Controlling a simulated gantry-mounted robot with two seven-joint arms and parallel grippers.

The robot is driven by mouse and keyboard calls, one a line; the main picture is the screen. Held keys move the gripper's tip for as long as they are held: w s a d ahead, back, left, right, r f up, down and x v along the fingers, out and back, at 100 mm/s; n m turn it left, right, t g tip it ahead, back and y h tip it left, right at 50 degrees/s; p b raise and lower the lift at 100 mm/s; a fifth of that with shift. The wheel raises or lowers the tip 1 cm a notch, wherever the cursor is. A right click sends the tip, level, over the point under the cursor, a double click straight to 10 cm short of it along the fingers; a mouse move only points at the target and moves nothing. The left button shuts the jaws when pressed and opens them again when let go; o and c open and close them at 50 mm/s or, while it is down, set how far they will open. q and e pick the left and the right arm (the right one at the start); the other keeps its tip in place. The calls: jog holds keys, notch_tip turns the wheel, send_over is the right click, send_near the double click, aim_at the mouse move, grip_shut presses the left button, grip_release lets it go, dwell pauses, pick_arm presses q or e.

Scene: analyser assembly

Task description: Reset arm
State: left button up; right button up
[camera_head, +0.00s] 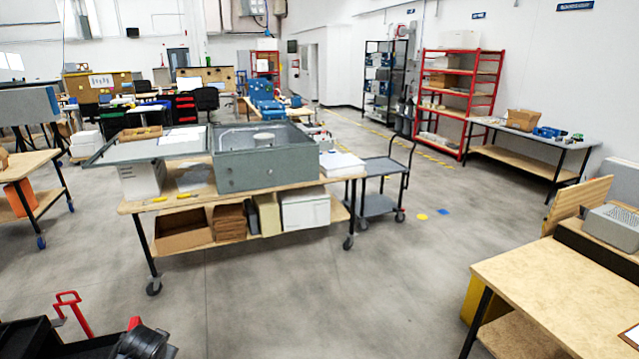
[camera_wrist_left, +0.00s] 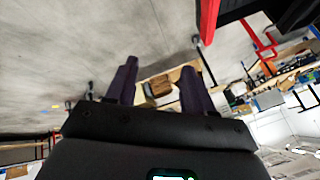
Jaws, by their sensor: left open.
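My left gripper (camera_wrist_left: 157,74) shows in the left wrist view, with its two dark fingers spread apart and nothing between them. Beyond the fingertips are the concrete floor and a distant wooden workbench, seen tilted. In the head view, a dark rounded part at the bottom left edge may belong to my left arm, but I cannot tell; no gripper fingers show there. My right gripper is in neither view.
A grey analyser housing (camera_head: 265,172) sits on a wheeled wooden bench (camera_head: 190,203), beside a flat lid panel (camera_head: 140,150). A grey cart (camera_head: 378,204) stands right of it. Red handles (camera_head: 72,308) rise at bottom left. A wooden table (camera_head: 560,290) is at right. Floor between is clear.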

pick_arm(q)
jog(key=s+d+f+g+h+b, duration=0.1)
jog(key=s+d+f+b, duration=0.1)
jog(key=s+d+f, duration=0.4)
jog(key=s+d+f+b, duration=0.2)
jog(key=s+f, duration=0.3)
jog(key=s, duration=0.4)
jog(key=s+d+f+g+h+b, duration=0.1)
jog(key=s+d+f+b, duration=0.1)
jog(key=s+d+f, duration=0.4)
jog(key=s+d+h+b, duration=0.2)
jog(key=s+d+b, duration=0.2)
jog(key=s, duration=1.4)
notch_tip(320, 180, up, 36)
jog(key=p, duration=3.5)
jog(key=shift+d+r, duration=0.15)
jog(key=shift+d, duration=0.1)
